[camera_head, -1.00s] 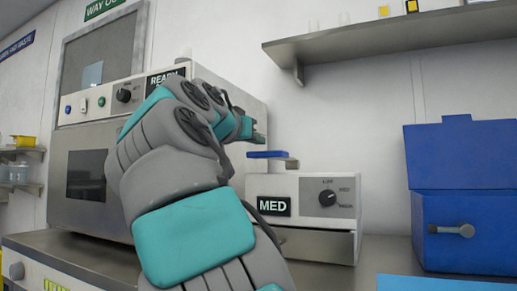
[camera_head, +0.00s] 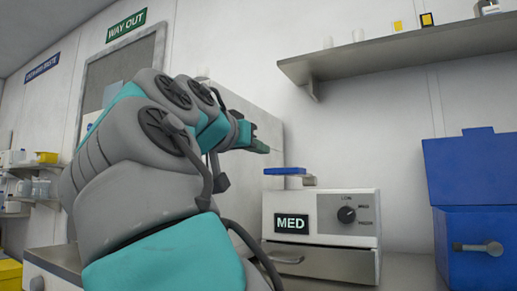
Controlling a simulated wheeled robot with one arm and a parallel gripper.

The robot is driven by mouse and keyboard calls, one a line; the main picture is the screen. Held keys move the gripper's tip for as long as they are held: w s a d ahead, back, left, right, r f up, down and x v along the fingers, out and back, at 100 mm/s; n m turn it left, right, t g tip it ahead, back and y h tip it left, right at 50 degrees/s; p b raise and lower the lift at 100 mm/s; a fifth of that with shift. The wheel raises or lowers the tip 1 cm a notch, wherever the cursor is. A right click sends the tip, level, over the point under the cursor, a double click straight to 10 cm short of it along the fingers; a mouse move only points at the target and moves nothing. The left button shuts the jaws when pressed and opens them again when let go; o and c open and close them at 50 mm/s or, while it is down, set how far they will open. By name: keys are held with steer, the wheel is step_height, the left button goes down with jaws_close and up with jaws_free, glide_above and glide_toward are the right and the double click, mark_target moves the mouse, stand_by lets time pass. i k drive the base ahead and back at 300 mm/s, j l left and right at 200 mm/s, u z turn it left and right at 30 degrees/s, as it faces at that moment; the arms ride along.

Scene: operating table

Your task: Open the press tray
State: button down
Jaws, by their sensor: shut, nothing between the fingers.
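The press (camera_head: 350,232) is a white box with a black MED display (camera_head: 292,224), a dark dial (camera_head: 346,214) and a blue lever (camera_head: 285,171) on top. Its grey metal tray (camera_head: 335,264) fills the lower front, with a bar handle (camera_head: 286,259) at the left. I cannot tell whether the tray stands slightly out; its left edge is partly behind my arm's cable. My gripper (camera_head: 262,147) is shut and empty, up and left of the press, apart from the tray handle. My arm hides much of the left side.
A blue box (camera_head: 482,195) with a grey handle stands right of the press. A shelf (camera_head: 420,45) hangs above it. A large machine (camera_head: 258,106) is mostly hidden behind my arm. The wall space between press and shelf is clear.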

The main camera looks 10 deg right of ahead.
mark_target(350, 265)
steer(key=k+j, duration=0.8)
steer(key=j, duration=0.1)
